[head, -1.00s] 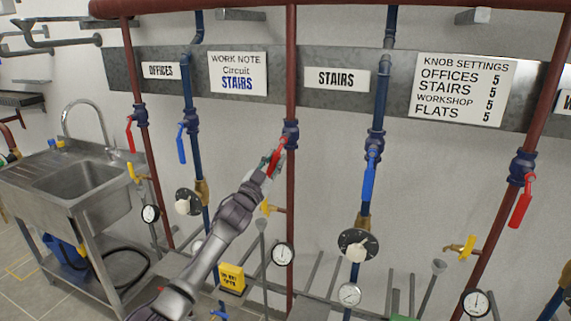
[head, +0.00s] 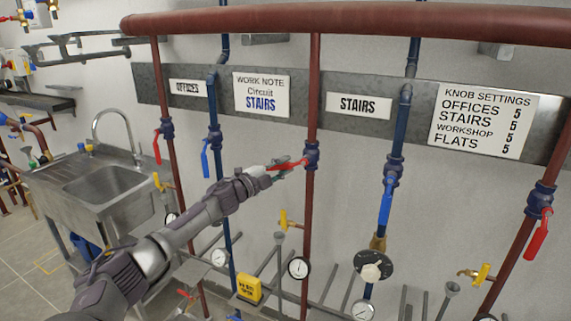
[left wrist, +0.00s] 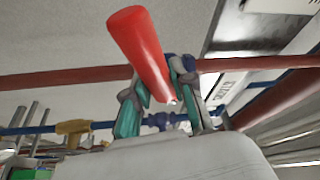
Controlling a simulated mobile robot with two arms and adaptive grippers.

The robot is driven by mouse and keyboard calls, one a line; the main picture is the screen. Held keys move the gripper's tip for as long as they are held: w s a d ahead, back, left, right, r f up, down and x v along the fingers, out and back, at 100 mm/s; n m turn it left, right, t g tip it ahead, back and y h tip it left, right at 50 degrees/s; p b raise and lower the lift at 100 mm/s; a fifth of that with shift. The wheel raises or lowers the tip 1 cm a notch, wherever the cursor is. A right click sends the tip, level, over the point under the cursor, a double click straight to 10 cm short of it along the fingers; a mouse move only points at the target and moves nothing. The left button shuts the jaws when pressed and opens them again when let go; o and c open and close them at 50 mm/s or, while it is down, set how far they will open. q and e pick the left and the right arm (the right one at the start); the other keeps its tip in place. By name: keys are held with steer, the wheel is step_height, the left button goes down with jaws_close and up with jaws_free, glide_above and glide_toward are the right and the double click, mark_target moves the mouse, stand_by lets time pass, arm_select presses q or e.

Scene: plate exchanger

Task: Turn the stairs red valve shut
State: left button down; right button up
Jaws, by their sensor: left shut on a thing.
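The stairs red valve sits on the vertical red pipe left of the STAIRS sign (head: 359,106); its body (head: 312,155) is dark blue. Its red lever (head: 293,164) points left from the body and stands close to level, across the pipe. My left gripper (head: 277,170) reaches in from the left and is shut on the lever. In the left wrist view the red lever (left wrist: 140,50) lies between the two fingers of my left gripper (left wrist: 160,98), its rounded end sticking out. The fingers partly hide the lever in the head view. My right gripper is not in view.
A blue lever (head: 386,200) hangs on the blue pipe to the right. A yellow tap (head: 290,222) and a gauge (head: 298,268) are below the red valve. Another red lever (head: 537,236) hangs at far right. A sink (head: 100,187) stands at left.

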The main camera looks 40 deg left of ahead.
arm_select(q)
steer(key=shift+a+r+m+g+p, duration=0.2)
steer(key=shift+r+m+g+p, duration=0.2)
steer(key=shift+r+m+p, duration=0.55)
steer(key=shift+m+p, duration=0.7)
steer(key=shift+m, duration=0.05)
steer(key=c, duration=0.9)
jaws_free()
steer(key=shift+c, duration=0.2)
steer(key=shift+d, duration=0.1)
steer(key=shift+s, duration=0.1)
steer(key=s+a, duration=0.2)
steer(key=s, duration=0.9)
steer(key=shift+s, duration=0.4)
